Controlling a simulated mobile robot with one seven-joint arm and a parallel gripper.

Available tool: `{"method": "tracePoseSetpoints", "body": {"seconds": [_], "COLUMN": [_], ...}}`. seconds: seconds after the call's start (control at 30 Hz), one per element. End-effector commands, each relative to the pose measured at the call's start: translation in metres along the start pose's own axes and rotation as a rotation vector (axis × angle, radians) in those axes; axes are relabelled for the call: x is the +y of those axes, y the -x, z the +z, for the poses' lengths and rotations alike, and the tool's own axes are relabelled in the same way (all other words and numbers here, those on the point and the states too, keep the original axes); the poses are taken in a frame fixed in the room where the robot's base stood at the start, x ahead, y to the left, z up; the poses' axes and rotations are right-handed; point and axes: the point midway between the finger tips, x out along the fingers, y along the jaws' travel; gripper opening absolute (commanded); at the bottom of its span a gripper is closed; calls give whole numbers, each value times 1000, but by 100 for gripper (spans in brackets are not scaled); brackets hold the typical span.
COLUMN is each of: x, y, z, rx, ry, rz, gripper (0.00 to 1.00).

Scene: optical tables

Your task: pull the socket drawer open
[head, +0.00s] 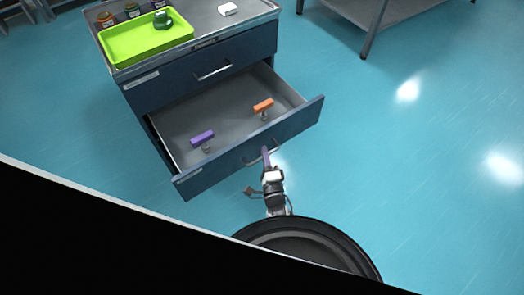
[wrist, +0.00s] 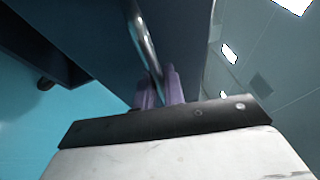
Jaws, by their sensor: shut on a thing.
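The lower drawer (head: 246,152) of the blue cabinet stands pulled out in the head view, with its grey inside showing. A purple-handled piece (head: 203,138) and an orange-handled piece (head: 263,105) lie apart in it. My gripper (head: 266,155) is at the drawer's front, at its curved metal handle (head: 276,147). In the wrist view the purple fingers (wrist: 160,90) are on either side of the handle bar (wrist: 143,40), shut on it. I cannot read the drawer's label.
The upper drawer (head: 205,73) is shut. On the cabinet top are a bright green tray (head: 130,48) holding a dark green object (head: 163,20), several small jars and a white block (head: 228,8). A table (head: 372,12) stands at the upper right. Blue floor to the right is clear.

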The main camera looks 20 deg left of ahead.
Motion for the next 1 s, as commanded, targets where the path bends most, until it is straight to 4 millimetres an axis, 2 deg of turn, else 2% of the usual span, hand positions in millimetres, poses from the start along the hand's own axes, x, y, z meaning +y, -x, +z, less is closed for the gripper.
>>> {"method": "tracePoseSetpoints", "body": {"seconds": [0.57, 0.6, 0.73, 1.0], "x": [-2, -2, -2, -2], "y": [7, 7, 6, 6], "z": [-2, -2, -2, -2], "rx": [-1, -1, -1, 0], "ry": [0, 0, 0, 0], "rz": [-1, -1, -1, -1], "gripper": [0, 15, 32, 32]}}
